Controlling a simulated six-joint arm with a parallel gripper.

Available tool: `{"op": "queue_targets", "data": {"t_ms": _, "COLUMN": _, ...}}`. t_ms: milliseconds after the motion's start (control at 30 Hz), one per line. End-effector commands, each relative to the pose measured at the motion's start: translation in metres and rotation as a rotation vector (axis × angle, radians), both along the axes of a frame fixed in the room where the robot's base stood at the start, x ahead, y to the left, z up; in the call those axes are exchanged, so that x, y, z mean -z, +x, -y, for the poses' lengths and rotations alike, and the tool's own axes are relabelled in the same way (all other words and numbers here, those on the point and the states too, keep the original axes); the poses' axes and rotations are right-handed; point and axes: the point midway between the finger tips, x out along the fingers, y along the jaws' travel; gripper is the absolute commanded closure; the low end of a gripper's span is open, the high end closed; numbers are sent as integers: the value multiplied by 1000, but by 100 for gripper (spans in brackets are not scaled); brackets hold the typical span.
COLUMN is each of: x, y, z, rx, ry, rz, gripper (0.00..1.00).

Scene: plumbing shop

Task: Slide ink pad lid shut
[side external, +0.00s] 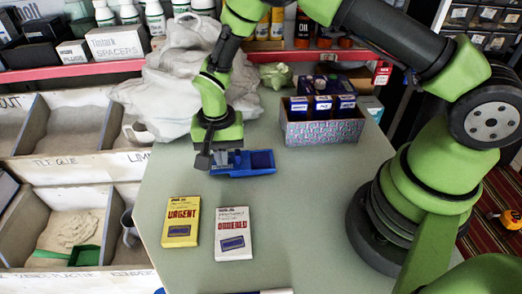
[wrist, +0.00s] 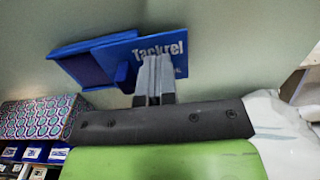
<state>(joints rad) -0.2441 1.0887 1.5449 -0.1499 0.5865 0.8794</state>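The blue ink pad (side external: 258,170) lies on the table in the side view, its dark pad (side external: 262,159) exposed at the right end. The wrist view shows the dark pad (wrist: 88,68) at left and the blue lid (wrist: 128,50), marked "Tackrel", slid off it to the right. A raised blue tab (wrist: 123,76) stands on the lid. My gripper (wrist: 153,66) has its grey fingers together over the lid, just right of the tab, with nothing visible between them. I cannot tell whether they touch the tab. In the side view my gripper (side external: 204,161) is at the pad's left end.
A yellow "URGENT" box (side external: 181,221) and a white "ORDERED" box (side external: 233,234) lie in front. A patterned box (side external: 322,131) with blue packets stands behind right. White sacks (side external: 180,85) are behind my gripper. Bins (side external: 68,168) line the left. The table right of the pad is clear.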

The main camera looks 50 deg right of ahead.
Motion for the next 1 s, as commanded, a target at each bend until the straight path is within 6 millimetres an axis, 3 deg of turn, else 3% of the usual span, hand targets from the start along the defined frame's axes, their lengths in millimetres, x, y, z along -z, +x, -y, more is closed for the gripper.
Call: {"op": "queue_targets", "data": {"t_ms": 1000, "x": 3, "y": -27, "z": 27, "rx": 0, "ry": -3, "rz": -8, "gripper": 100}}
